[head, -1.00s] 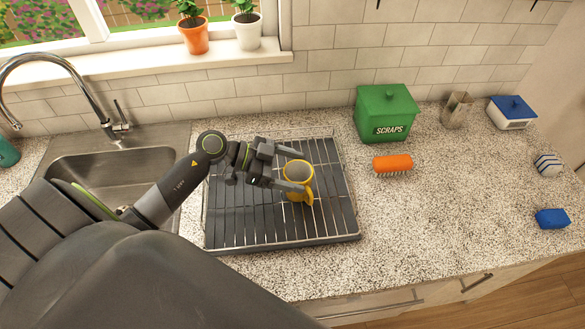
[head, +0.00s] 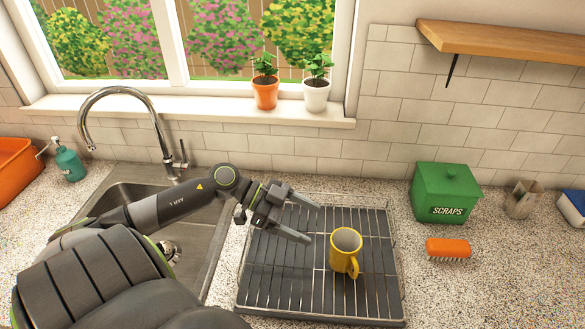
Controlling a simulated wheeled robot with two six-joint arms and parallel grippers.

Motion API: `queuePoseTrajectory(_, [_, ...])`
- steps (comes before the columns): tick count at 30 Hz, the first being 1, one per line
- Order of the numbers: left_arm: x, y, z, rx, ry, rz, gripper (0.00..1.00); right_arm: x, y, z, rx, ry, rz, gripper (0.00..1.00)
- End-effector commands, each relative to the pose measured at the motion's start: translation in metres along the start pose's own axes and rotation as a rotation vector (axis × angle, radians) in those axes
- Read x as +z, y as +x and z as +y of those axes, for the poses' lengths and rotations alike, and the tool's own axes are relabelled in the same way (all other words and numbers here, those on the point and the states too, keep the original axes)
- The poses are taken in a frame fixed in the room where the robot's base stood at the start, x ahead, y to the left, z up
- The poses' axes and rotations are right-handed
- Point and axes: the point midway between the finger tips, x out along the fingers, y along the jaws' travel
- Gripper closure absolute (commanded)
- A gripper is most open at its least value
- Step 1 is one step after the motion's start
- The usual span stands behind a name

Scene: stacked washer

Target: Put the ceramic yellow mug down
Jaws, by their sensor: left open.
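The yellow mug (head: 344,262) stands upright on the dark drying rack (head: 285,292), right of the rack's middle, with its handle toward the front. Its inside looks pale and empty. My left gripper (head: 314,222) is open and empty, up and to the left of the mug, with its two fingers pointing right. The fingers are apart from the mug. My right gripper is not in view.
A sink (head: 180,220) with a tall faucet (head: 128,95) lies left of the rack. A green scraps bin (head: 445,194), an orange brush (head: 447,248) and a metal holder (head: 522,199) stand to the right. A wooden shelf (head: 510,42) hangs above. The front right counter is clear.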

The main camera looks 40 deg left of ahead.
Motion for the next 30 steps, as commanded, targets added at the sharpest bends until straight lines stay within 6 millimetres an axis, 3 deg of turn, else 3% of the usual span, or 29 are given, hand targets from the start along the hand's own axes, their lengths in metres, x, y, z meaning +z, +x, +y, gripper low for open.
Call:
queuePoseTrajectory(9, [0.001,-0.025,0.0,0.001,0.0,-0.002,0.22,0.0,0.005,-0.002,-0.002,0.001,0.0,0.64])
queuePoseTrajectory(30, [0.0,-0.027,0.0,0.0,0.001,0.0,0.22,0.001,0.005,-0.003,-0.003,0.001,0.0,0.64])
